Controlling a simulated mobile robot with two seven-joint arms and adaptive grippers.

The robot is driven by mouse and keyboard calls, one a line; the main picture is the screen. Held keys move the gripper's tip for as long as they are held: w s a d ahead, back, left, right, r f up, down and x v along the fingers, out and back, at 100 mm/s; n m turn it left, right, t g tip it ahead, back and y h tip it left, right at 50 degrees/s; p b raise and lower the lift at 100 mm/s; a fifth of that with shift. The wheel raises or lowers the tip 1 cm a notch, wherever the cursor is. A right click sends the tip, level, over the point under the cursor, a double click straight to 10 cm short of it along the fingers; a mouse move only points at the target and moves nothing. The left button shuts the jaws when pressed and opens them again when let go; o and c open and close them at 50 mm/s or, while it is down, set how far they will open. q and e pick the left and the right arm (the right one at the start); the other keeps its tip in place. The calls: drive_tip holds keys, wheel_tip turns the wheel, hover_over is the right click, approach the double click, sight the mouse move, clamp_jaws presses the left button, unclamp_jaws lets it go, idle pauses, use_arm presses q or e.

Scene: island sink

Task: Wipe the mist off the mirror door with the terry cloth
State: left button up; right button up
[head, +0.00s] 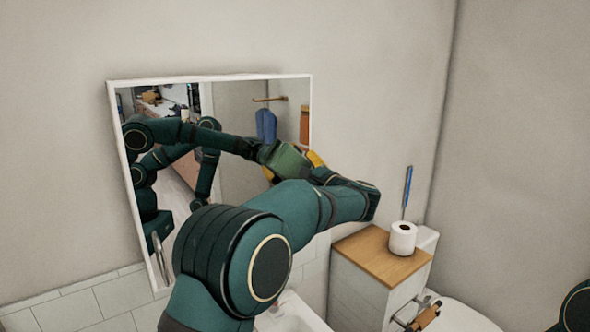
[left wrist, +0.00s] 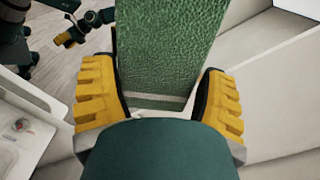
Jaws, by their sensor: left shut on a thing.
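The mirror door (head: 233,100) has a thin white frame and hangs on the wall, left of centre in the head view. It shows reflections, and I cannot make out mist on it. My left arm crosses in front of its lower right part. The green terry cloth (left wrist: 165,45) is between the yellow fingers of my left gripper (left wrist: 160,98), which is shut on it. In the head view, green and yellow show at the mirror's right edge; I cannot tell there whether cloth and glass touch. My right gripper (left wrist: 70,38) is small in the left wrist view, jaw state unclear.
A cabinet with a wooden top (head: 365,243) stands right of the mirror, carrying a paper roll (head: 402,238) and an upright blue item (head: 407,188). A toilet (head: 455,318) is at the lower right. A white basin (head: 293,315) lies below the mirror. The right wall is bare.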

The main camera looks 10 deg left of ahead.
use_arm(q)
drive_tip(key=shift+w+d, duration=0.1)
idle(0.3)
drive_tip(key=shift+b+v, duration=0.85)
drive_tip(key=shift+v, duration=2.15)
drive_tip(key=v, duration=0.3)
